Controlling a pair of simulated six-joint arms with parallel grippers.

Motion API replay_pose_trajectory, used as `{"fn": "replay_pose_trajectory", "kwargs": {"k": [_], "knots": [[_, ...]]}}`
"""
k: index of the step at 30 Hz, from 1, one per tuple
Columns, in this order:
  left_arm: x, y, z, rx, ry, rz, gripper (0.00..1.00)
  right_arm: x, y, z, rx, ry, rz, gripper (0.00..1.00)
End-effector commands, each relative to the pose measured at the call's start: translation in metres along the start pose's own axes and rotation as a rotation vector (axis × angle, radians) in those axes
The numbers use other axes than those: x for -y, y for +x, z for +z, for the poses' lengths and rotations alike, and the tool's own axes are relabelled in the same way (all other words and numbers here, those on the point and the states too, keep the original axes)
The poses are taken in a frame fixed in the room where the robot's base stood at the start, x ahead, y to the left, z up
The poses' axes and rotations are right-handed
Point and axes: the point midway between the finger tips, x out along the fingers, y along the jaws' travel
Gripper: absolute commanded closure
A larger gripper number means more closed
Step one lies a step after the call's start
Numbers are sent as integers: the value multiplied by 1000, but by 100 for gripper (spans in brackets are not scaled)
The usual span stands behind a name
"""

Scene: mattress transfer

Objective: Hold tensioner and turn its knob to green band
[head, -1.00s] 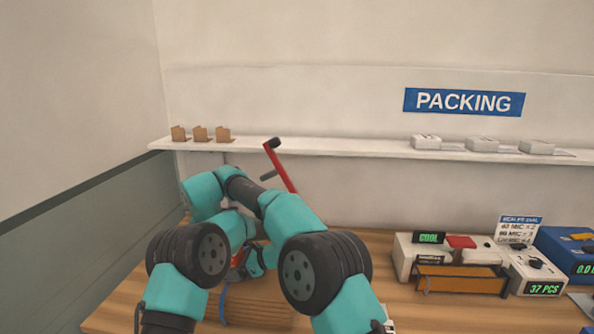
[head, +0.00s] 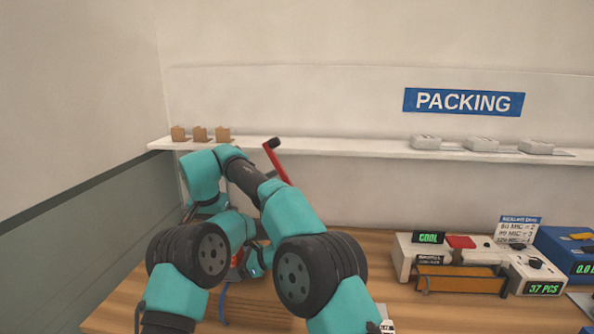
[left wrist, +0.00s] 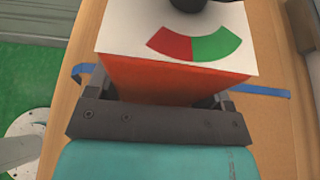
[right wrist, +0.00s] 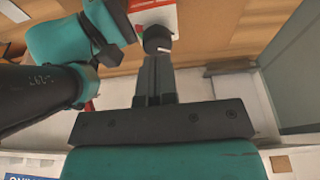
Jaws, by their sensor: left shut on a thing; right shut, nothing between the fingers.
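The tensioner is an orange-red box with a white top (left wrist: 122,28) that carries a red and green band (left wrist: 195,45). Its black knob (left wrist: 188,4) is cut off at the top of the left wrist view. My left gripper (left wrist: 165,95) is shut on the tensioner's sides. In the right wrist view the knob (right wrist: 157,38) has a white mark. My right gripper (right wrist: 158,62) is shut and empty, its tips close to the knob; I cannot tell whether they touch. In the head view my arms hide most of the tensioner (head: 237,259).
A blue strap (left wrist: 262,92) runs beside the tensioner on the wooden table (head: 125,308). A red bar with a black end (head: 274,155) rises behind my right arm. A white shelf (head: 345,147) crosses the back wall. Boxes with displays (head: 428,238) stand at right.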

Motion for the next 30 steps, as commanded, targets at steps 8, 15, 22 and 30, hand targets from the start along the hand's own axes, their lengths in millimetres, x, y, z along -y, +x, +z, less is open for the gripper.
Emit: {"fn": "replay_pose_trajectory", "kwargs": {"k": [8, 15, 22, 30], "knots": [[0, 4, -4, -3, 5, 2, 83, -21, -8, -8, -1, -8, 35, 100], [0, 4, -4, -3, 5, 3, 83, -21, -7, -8, -1, -8, 34, 100], [-1, 5, -4, -3, 5, 4, 83, -22, 3, -5, -1, -9, 35, 100], [-1, 5, -4, -3, 6, 4, 83, -23, 31, 2, 0, -9, 35, 100]]}}
